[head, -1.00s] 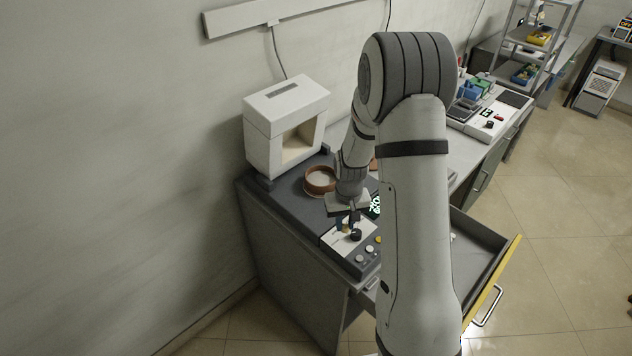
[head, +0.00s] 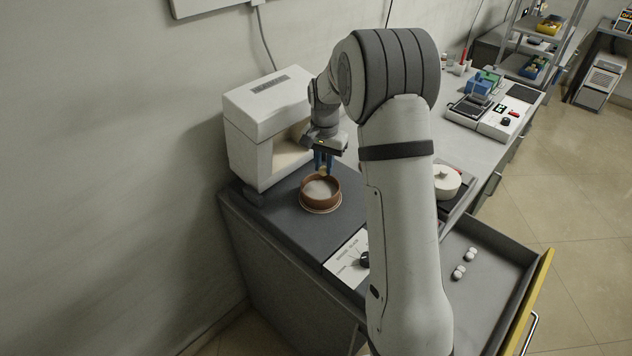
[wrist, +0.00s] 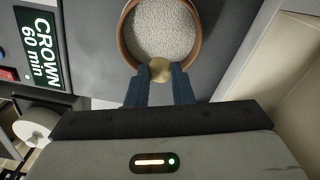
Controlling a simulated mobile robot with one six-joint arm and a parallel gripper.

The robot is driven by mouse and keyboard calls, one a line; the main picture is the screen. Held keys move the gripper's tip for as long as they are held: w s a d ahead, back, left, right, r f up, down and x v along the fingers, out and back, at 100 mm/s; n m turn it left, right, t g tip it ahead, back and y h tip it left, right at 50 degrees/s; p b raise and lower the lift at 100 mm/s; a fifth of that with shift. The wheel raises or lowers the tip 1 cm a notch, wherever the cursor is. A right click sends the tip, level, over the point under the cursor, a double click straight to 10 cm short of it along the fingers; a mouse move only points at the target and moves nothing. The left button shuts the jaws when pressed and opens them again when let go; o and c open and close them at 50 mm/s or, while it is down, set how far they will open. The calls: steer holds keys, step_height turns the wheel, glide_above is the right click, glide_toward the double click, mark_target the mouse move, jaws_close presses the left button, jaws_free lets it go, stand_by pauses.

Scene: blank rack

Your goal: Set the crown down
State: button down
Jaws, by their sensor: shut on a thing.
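My gripper (head: 323,160) points down just above the far rim of a round brown dish (head: 306,200) filled with pale granules. In the wrist view, my gripper (wrist: 160,74) is shut on a small gold-coloured piece, the crown (wrist: 160,69). The crown overlaps the near rim of the dish (wrist: 121,40) in that view; whether it touches the rim or granules cannot be told. In the head view the crown is too small to make out. The dish stands on the dark bench top.
A white furnace (head: 250,140) with an open front stands left of the dish. A display (wrist: 42,45) reads "CROWN 60 min". A panel with a knob (head: 347,258) lies in front. An open drawer (head: 500,270) holds small white pieces. A white round object (head: 446,182) stands to the right.

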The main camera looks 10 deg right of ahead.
mark_target(326, 187)
steer(key=f, duration=0.5)
steer(key=shift+d+f+p, duration=0.35)
steer(key=shift+s, duration=0.1)
steer(key=shift+f, duration=0.15)
steer(key=c, duration=1.6)
jaws_free()
steer(key=shift+o, duration=0.2)
